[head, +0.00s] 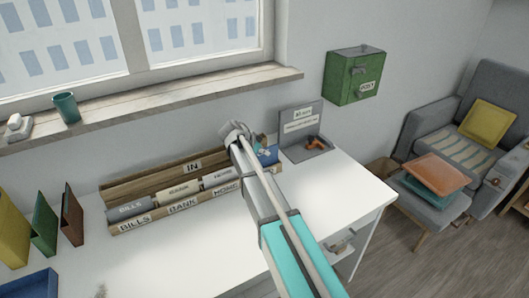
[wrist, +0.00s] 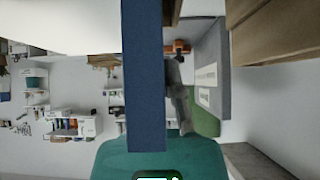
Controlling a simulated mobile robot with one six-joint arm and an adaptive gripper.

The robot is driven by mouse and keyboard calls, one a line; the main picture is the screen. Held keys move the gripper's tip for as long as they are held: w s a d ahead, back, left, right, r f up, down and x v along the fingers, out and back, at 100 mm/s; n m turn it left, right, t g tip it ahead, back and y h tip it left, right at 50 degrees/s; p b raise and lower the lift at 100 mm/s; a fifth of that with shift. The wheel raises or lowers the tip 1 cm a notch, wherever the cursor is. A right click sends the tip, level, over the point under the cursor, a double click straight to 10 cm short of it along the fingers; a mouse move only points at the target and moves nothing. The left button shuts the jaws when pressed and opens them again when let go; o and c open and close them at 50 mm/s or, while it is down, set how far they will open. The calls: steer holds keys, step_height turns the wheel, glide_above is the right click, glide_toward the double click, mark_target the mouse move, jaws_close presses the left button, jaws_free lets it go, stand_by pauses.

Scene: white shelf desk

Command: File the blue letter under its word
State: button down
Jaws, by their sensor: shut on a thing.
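The blue letter (wrist: 145,75) shows edge-on as a long upright band in the wrist view. My gripper (head: 238,132) is shut on it near the right end of the wooden sorter. In the head view a blue piece (head: 269,156) shows just right of my arm, probably the same letter, partly hidden.
A grey labelled stand (head: 300,117) with an orange-brown object (head: 316,143) is at the desk's back right. A green POST box (head: 355,76) hangs on the wall. Yellow, green and brown upright pieces stand at left. The white desk (head: 180,265) is clear in front.

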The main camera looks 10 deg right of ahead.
stand_by(0.4)
steer(key=c, duration=0.7)
jaws_free()
steer(key=shift+r, duration=0.1)
